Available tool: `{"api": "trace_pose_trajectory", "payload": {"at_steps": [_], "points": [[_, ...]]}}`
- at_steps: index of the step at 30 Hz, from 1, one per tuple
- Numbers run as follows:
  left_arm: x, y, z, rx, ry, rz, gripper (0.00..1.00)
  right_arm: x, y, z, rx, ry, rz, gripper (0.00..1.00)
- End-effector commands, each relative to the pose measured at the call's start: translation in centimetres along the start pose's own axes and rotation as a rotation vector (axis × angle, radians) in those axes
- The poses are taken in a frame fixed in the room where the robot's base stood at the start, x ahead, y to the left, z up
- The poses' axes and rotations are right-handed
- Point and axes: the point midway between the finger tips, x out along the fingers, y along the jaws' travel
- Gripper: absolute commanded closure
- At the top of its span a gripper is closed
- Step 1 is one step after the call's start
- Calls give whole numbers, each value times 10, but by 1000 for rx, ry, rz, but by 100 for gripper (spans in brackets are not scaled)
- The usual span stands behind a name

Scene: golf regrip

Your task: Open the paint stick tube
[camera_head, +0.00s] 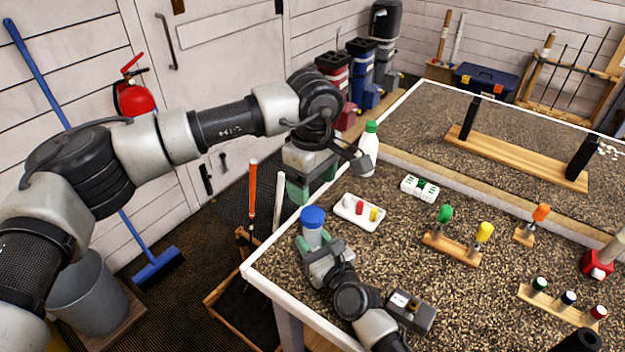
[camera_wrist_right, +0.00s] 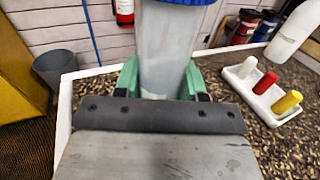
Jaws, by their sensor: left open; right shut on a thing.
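A translucent tube (camera_head: 312,236) with a blue cap (camera_head: 313,216) stands roughly upright near the bench's left edge. My right gripper (camera_head: 319,246) is shut on it. In the right wrist view the tube (camera_wrist_right: 166,50) sits between the green fingers of that gripper (camera_wrist_right: 160,80), and the blue cap is cut off at the top. I cannot tell whether the tube's base touches the bench. My left gripper (camera_head: 322,182) is open and empty, above and behind the blue cap and apart from it.
A white tray (camera_head: 345,222) with a white, a red and a yellow piece lies right of the tube. A white bottle with a green cap (camera_head: 370,128) stands behind. Wooden racks (camera_head: 452,248) with coloured-handled tools stand further right. The bench's left edge is close.

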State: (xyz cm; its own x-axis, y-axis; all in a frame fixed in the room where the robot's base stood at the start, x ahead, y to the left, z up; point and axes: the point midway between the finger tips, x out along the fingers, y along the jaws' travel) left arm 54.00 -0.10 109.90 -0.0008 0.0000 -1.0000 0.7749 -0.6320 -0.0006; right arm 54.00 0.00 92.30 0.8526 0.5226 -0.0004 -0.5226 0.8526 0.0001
Motion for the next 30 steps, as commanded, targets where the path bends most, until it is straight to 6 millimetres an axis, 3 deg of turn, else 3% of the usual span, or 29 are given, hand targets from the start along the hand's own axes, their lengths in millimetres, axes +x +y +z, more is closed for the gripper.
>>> {"api": "trace_pose_trajectory", "payload": {"at_steps": [18, 24, 30], "points": [[0, 0, 0, 1249, 0, 1, 29, 0, 0, 0, 0, -1, 0, 100], [0, 0, 0, 1462, 0, 0, 29, 0, 0, 0, 0, -1, 0, 100], [9, 0, 0, 1518, -2, -1, 29, 0, 0, 0, 0, -1, 0, 100]]}}
